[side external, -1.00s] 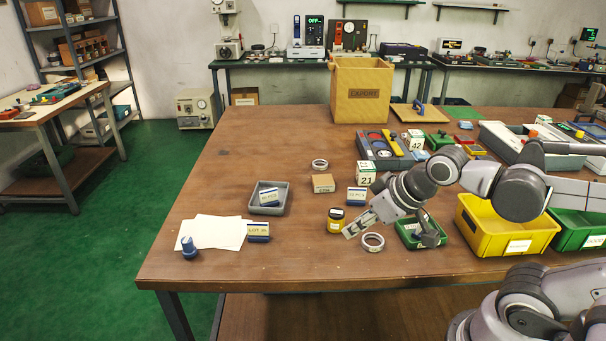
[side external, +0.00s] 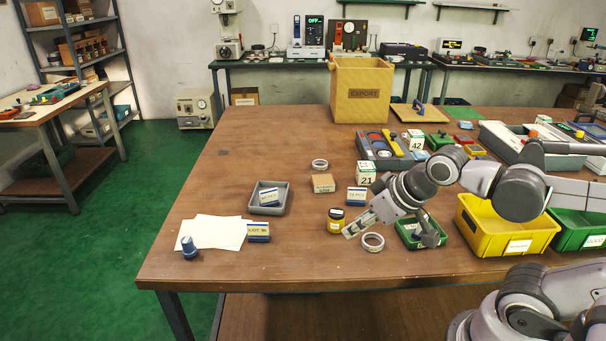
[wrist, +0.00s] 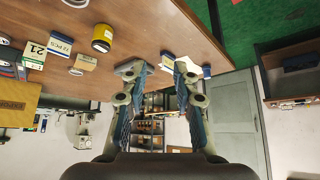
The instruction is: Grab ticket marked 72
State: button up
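A small ticket on a blue base (side external: 357,196), with a pale label, stands right of the cardboard box in the side view. In the wrist view the ticket (wrist: 60,43) reads "72 PCS" and is at the upper left. My gripper (side external: 392,236) is above the table, in front and to the right of this ticket. Its two fingers are spread wide with nothing between them; the gap also shows in the wrist view (wrist: 158,72). A similar ticket marked LOT (side external: 258,231) stands by white sheets, and another (side external: 267,195) is in a grey tray (side external: 283,206).
A yellow jar (side external: 335,220), a metal ring (side external: 373,242) and a green bin (side external: 408,241) lie close to my gripper. A cardboard box (side external: 323,183) and a "21" block (side external: 366,173) are near the ticket.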

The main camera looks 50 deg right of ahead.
jog(key=o, duration=1.1)
jog(key=m+g+h, duration=0.4)
jog(key=m, duration=0.6)
send_near(358, 190)
jog(key=x, duration=0.6)
jog(key=shift+a, duration=0.35)
jog(key=shift+y, duration=0.3)
jog(key=shift+d+x, duration=0.2)
jog(key=shift+x, duration=1.1)
jog(key=shift+d+x, duration=0.15)
jog(key=shift+x, duration=1.2)
